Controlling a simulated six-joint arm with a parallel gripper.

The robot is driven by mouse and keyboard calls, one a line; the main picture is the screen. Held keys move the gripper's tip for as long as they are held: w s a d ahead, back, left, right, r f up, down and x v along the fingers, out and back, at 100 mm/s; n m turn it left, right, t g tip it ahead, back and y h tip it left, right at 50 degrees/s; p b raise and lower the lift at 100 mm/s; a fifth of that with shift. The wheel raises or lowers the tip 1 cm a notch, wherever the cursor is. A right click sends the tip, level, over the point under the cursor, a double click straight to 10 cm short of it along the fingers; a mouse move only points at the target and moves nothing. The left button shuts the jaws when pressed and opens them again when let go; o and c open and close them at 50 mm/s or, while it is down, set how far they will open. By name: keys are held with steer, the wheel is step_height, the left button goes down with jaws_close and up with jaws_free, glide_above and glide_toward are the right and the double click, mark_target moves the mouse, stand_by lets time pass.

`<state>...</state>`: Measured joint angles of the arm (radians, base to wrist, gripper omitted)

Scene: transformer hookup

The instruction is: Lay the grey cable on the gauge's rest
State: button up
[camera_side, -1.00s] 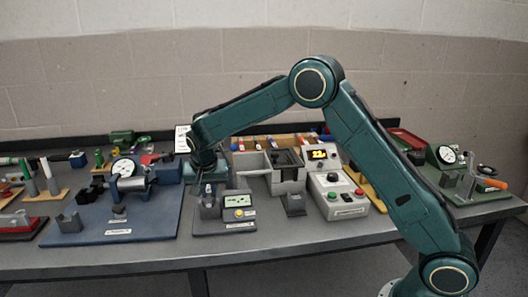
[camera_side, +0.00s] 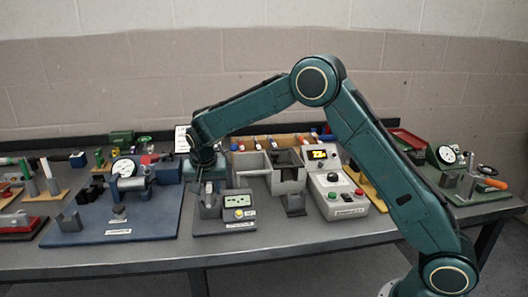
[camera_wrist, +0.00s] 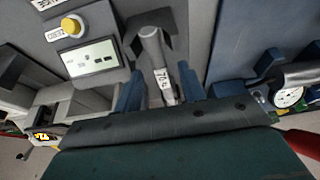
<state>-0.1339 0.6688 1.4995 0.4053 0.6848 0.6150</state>
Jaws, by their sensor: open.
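The grey cable (camera_wrist: 160,62) is a short light-grey cylinder with a white printed label. In the wrist view it lies between my gripper's two blue fingers, with a gap on each side. Its far end lies on the dark grey rest (camera_wrist: 139,24). The gauge has a pale display (camera_wrist: 92,58) and a yellow button beside the rest. In the side view the gauge (camera_side: 240,199) sits on a small dark plate at the middle front of the bench. My gripper (camera_wrist: 160,88) is open, low over the rest; in the side view the arm partly hides the cable.
A blue plate (camera_side: 160,222) with a dial gauge and clamp lies to the left. To the right are grey bins (camera_side: 287,178) and a control box (camera_side: 338,196) with a lit display and coloured buttons. The bench front edge is clear.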

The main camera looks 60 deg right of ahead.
steer(key=shift+r, duration=3.05)
steer(key=shift+r, duration=0.1)
steer(key=shift+s+r, duration=0.2)
steer(key=shift+r, duration=0.05)
steer(key=s+r+n+t+y, duration=0.1)
steer(key=s+r+n, duration=0.1)
steer(key=s+r, duration=0.6)
steer(key=s+r+n+y, duration=0.1)
steer(key=s+r+n, duration=0.25)
steer(key=s, duration=0.85)
steer(key=s+f+n+t+y, duration=0.1)
steer(key=s+f+n, duration=0.2)
steer(key=s, duration=1.6)
steer(key=shift+a+f, duration=0.2)
steer(key=shift+a, duration=0.25)
steer(key=shift+n, duration=0.25)
steer(key=shift+c, duration=0.4)
